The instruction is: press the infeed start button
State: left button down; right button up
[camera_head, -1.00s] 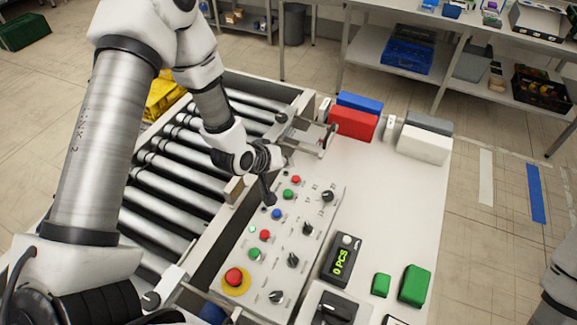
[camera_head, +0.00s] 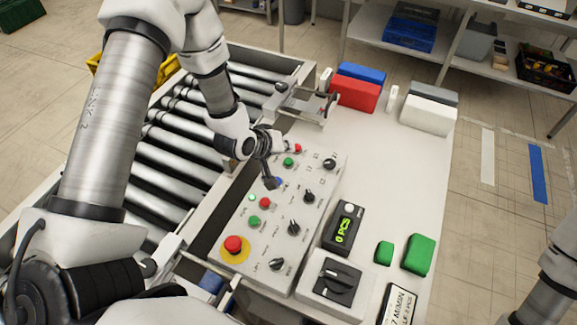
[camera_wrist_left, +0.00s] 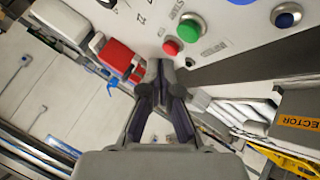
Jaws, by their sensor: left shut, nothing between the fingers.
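The sloped grey button panel (camera_head: 231,269) stands beside the roller conveyor. It carries two green buttons, the far one (camera_head: 288,161) and the near one (camera_head: 253,221); I cannot read which is infeed start. A blue button (camera_head: 279,181) lies between them, partly covered by my left fingertips. My left gripper (camera_head: 271,184) is shut and empty, pointing down over the panel; contact cannot be told. In the left wrist view its fingertips (camera_wrist_left: 160,66) appear just below a red button (camera_wrist_left: 171,47) and a green button (camera_wrist_left: 189,28). My right gripper is out of view.
A red-on-yellow emergency stop (camera_head: 232,244), black knobs and another red button (camera_head: 265,202) are on the panel. A counter display (camera_head: 343,228), green blocks (camera_head: 418,254) and a red box (camera_head: 354,93) stand on the white table. Rollers (camera_head: 165,152) run at left.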

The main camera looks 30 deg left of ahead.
aim_at(287, 161)
pick_arm(q)
notch_tip(287, 161, down, 2)
jog(key=shift+w+a+f+b, duration=0.1)
jog(key=shift+w+f+b, duration=0.1)
jog(key=shift+b, duration=0.25)
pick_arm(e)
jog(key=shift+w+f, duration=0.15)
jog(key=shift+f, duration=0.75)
pick_arm(q)
jog(key=shift+s+r, duration=0.15)
jog(key=shift+f+b, duration=0.35)
jog(key=shift+f, duration=0.1)
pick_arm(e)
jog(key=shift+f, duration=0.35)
